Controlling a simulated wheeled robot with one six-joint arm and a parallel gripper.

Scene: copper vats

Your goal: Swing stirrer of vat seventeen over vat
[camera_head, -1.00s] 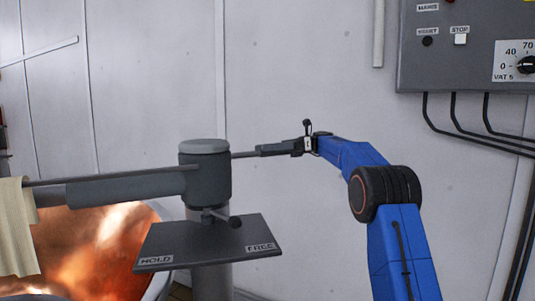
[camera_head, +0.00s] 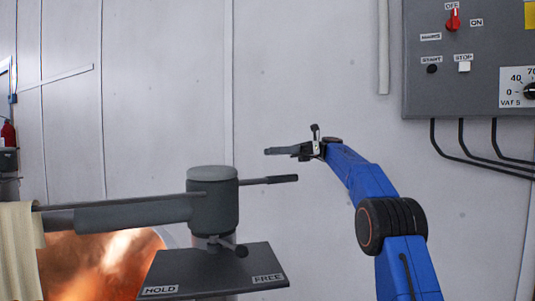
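The stirrer's grey swing arm (camera_head: 130,214) reaches left from a round pivot head (camera_head: 213,200) on a post, above a copper vat (camera_head: 95,265). A short rod with a dark handle (camera_head: 283,178) sticks out to the right of the head. Below is a plate (camera_head: 215,270) marked HOLD and FREE, with a small black-knobbed lever (camera_head: 241,251) nearer the FREE label. My gripper (camera_head: 270,151) is above the handle in the picture and looks clear of it, pointing left. Its fingers are seen side-on, so their opening cannot be told. No number seventeen is visible.
A grey control box (camera_head: 460,60) with a red switch, START and STOP buttons and a dial marked VAT 5 is at upper right, cables below. A pale cloth (camera_head: 20,250) hangs at the left.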

